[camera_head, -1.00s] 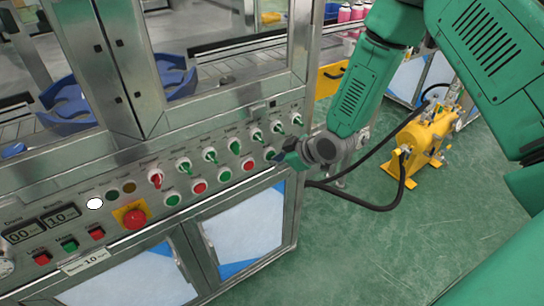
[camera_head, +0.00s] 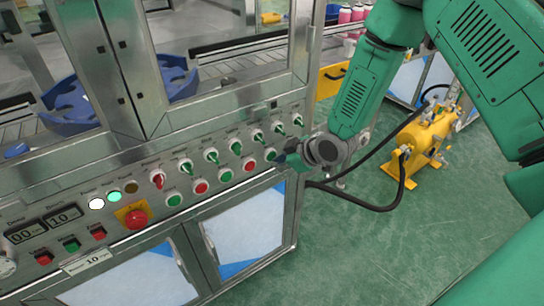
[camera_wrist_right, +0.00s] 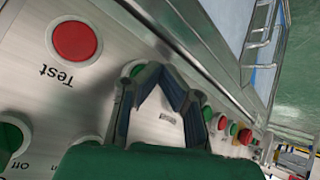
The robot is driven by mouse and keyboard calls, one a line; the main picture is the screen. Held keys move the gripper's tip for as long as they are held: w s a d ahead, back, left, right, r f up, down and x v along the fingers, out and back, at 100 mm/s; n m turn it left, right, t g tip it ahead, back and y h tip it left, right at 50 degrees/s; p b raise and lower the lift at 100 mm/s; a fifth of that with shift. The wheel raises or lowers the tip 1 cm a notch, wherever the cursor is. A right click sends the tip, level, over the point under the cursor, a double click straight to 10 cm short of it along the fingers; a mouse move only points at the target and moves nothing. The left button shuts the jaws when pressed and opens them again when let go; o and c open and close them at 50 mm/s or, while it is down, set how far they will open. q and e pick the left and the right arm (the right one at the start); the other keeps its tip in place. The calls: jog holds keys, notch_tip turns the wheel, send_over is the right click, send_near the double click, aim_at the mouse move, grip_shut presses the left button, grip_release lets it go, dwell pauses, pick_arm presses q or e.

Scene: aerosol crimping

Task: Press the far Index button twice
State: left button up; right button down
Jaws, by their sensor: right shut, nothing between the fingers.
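The control panel (camera_head: 150,185) carries a lower row of green and red buttons. A green button (camera_head: 270,154) at its right end is beside my right gripper (camera_head: 284,158). In the right wrist view, the shut, empty fingers (camera_wrist_right: 158,68) are over or in front of a green button (camera_wrist_right: 135,68) and partly hide it; I cannot tell whether they touch it. No Index label is readable. A red button (camera_wrist_right: 75,40) labelled Test sits beside it. My left gripper is not in view.
Green and red switches (camera_head: 211,155) line the row above. A large red knob (camera_head: 136,218) on a yellow plate is further left. A yellow machine (camera_head: 415,145) with black hoses stands on the open green floor to the right.

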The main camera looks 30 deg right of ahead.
jog(key=shift+s, duration=0.35)
jog(key=s, duration=0.1)
jog(key=s+p, duration=0.1)
jog(key=s, duration=0.3)
jog(key=shift+d, duration=0.25)
dwell(0.9)
jog(key=s+a+f+m+g+h, duration=0.1)
jog(key=s+f+m+g, duration=0.1)
jog(key=s, duration=0.7)
jog(key=s+a+f+m+g+h, duration=0.1)
jog(key=s+f+m+g, duration=0.2)
jog(key=s, duration=0.6)
jog(key=s+a+f+m+g+h, duration=0.1)
jog(key=s+f, duration=0.4)
jog(key=s, duration=0.5)
jog(key=shift+a+m+g+h, duration=0.3)
jog(key=shift+a+m+g, duration=0.1)
jog(key=shift+m+g, duration=0.55)
jog(key=shift+w+d, duration=0.1)
